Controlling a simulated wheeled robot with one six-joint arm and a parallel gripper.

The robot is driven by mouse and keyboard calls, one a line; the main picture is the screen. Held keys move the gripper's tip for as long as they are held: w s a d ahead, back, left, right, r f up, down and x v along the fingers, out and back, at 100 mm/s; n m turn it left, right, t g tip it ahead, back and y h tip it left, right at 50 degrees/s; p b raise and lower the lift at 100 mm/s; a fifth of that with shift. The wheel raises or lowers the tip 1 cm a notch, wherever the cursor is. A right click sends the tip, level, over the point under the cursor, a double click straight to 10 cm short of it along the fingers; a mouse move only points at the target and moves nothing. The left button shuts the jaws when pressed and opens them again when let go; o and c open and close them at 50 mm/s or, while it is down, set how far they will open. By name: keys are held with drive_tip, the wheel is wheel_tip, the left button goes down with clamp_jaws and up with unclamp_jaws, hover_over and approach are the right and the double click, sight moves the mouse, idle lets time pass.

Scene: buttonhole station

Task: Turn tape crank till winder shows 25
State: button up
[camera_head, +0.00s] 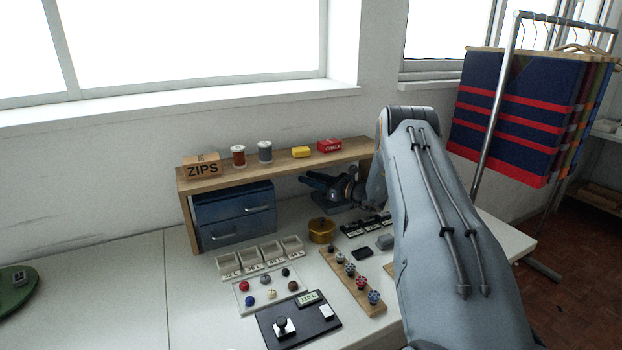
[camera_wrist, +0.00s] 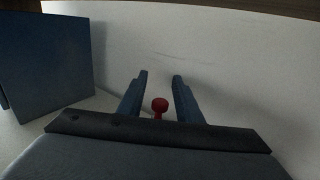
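My gripper (camera_head: 310,181) reaches under the wooden shelf at the back of the table, its dark blue fingers pointing left. In the wrist view my gripper (camera_wrist: 160,76) is open, with its two fingers apart. A small red knob (camera_wrist: 160,104) shows between the fingers, with a gap on each side; it looks like the crank's knob. A dark blue shape (camera_head: 328,205) below my gripper may be the tape winder, but my gripper and arm cover much of it. No winder number can be read in either view.
A blue drawer unit (camera_head: 234,214) stands left of my gripper and also shows in the wrist view (camera_wrist: 50,65). The wooden shelf (camera_head: 280,158) is above. A brass tin (camera_head: 321,231), button rack (camera_head: 352,282) and gauge board (camera_head: 299,321) stand in front.

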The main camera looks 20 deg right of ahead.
clamp_jaws()
drive_tip(key=shift+w+d+m+t+h, duration=0.35)
drive_tip(key=shift+m+h, duration=0.2)
drive_tip(key=shift+h, duration=0.2)
drive_tip(key=shift+w+d+m+t+h, duration=0.1)
drive_tip(key=shift+d+m+t+h, duration=0.1)
drive_tip(key=shift+m+t+h, duration=0.45)
drive_tip(key=shift+w+d+m+t+h+b, duration=0.15)
drive_tip(key=shift+d+m+h, duration=0.2)
drive_tip(key=shift+h, duration=0.35)
drive_tip(key=shift+w+d+m+t+h+b, duration=0.1)
drive_tip(key=shift+d+m+h+b, duration=0.1)
drive_tip(key=shift+m+h, duration=0.4)
drive_tip(key=shift+w+d+m+t+h+b, duration=0.15)
drive_tip(key=shift+d+m+h, duration=0.15)
drive_tip(key=shift+h, duration=0.5)
unclamp_jaws()
drive_tip(key=shift+s+d+b, duration=0.2)
drive_tip(key=shift+s+b, duration=0.05)
drive_tip(key=shift+s, duration=1.05)
drive_tip(key=shift+s+d+b, duration=0.25)
drive_tip(key=shift+s, duration=1)
drive_tip(key=shift+s+d+b, duration=0.2)
drive_tip(key=shift+s+b, duration=0.05)
drive_tip(key=shift+s, duration=1.05)
